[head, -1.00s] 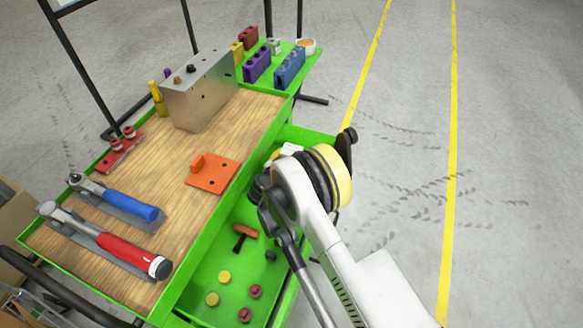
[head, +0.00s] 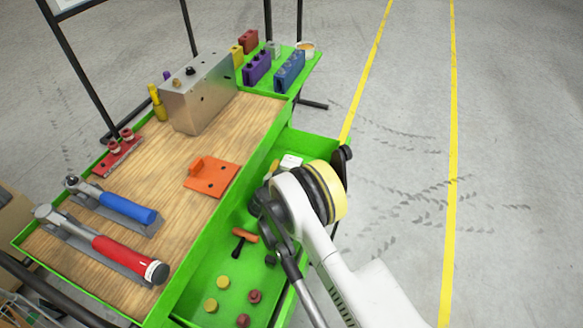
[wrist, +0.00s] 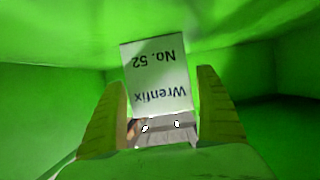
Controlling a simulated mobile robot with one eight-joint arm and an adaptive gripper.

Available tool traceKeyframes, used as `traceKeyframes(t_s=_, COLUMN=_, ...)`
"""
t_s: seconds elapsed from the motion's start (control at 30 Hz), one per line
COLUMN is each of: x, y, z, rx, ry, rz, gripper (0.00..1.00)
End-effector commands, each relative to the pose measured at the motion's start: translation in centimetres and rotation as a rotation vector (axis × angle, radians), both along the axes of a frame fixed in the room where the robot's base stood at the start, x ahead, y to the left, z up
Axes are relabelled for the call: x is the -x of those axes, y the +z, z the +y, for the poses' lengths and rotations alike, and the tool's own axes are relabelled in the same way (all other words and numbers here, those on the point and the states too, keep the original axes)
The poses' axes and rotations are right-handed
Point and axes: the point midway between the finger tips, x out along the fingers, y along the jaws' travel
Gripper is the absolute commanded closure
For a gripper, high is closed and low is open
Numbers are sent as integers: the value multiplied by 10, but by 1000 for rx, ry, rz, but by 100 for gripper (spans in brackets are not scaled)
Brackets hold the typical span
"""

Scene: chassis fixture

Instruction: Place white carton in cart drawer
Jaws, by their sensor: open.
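The white carton (head: 291,160) shows in the head view inside the far end of the green cart drawer (head: 315,146), just beyond my wrist. In the wrist view, the white carton (wrist: 157,75) shows its printed face, with upside-down lettering "Wrenfix No. 52". My gripper (wrist: 163,80) is open, with its yellow finger pads on either side of the carton and small gaps visible. Green drawer walls surround it. In the head view my wrist hides the fingers and part of the carton. Whether the carton rests on the drawer floor cannot be told.
An orange-handled tool (head: 243,240) and several yellow and red round pieces (head: 223,282) lie in the drawer nearer me. Floor to the right is clear.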

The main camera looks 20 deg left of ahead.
Motion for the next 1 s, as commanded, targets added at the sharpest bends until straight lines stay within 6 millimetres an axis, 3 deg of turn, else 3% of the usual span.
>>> traceKeyframes(t_s=0.4, x=81, y=37, z=7, rx=1, ry=4, rz=0, gripper=16)
traceKeyframes(t_s=0.5, x=93, y=35, z=9, rx=-1, ry=3, rz=0, gripper=16)
traceKeyframes(t_s=0.7, x=105, y=42, z=9, rx=0, ry=1, rz=0, gripper=16)
traceKeyframes(t_s=1.0, x=103, y=49, z=6, rx=3, ry=-2, rz=5, gripper=16)
